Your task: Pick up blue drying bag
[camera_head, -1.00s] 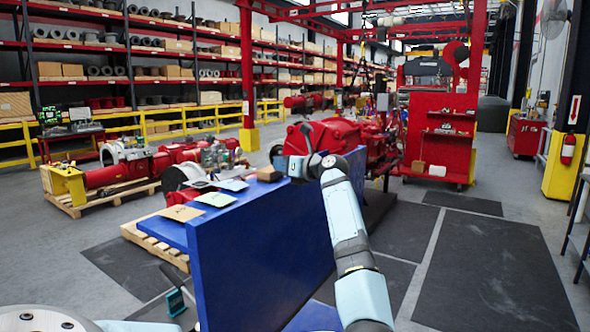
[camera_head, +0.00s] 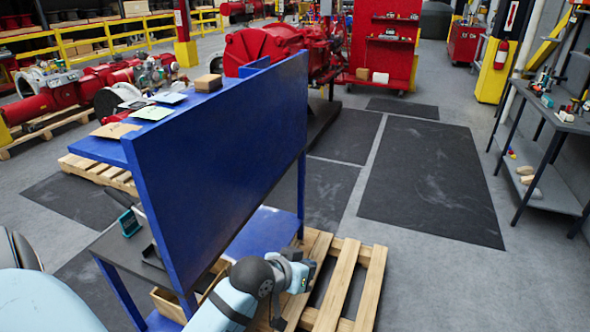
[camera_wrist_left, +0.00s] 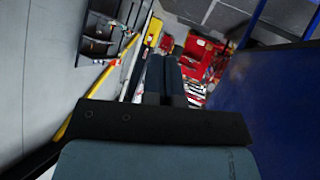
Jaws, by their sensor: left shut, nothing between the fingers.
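A flat pale-blue packet (camera_head: 169,98), which looks like the blue drying bag, lies on the blue bench top behind the upright blue panel (camera_head: 225,150). A pale green packet (camera_head: 152,113) and a tan one (camera_head: 115,131) lie nearer on the same top. My left gripper (camera_head: 305,270) is low on the near right side of the panel, well apart from the packets. It is shut and empty; its closed fingers also show in the left wrist view (camera_wrist_left: 162,78). No drying bag shows in the wrist view. My right gripper is not in view.
A brown box (camera_head: 208,83) sits beside the packets. The tall blue panel stands between my left gripper and them. A wooden pallet (camera_head: 345,285) lies under the gripper. A grey workbench (camera_head: 560,122) stands at the right. Floor between them is clear.

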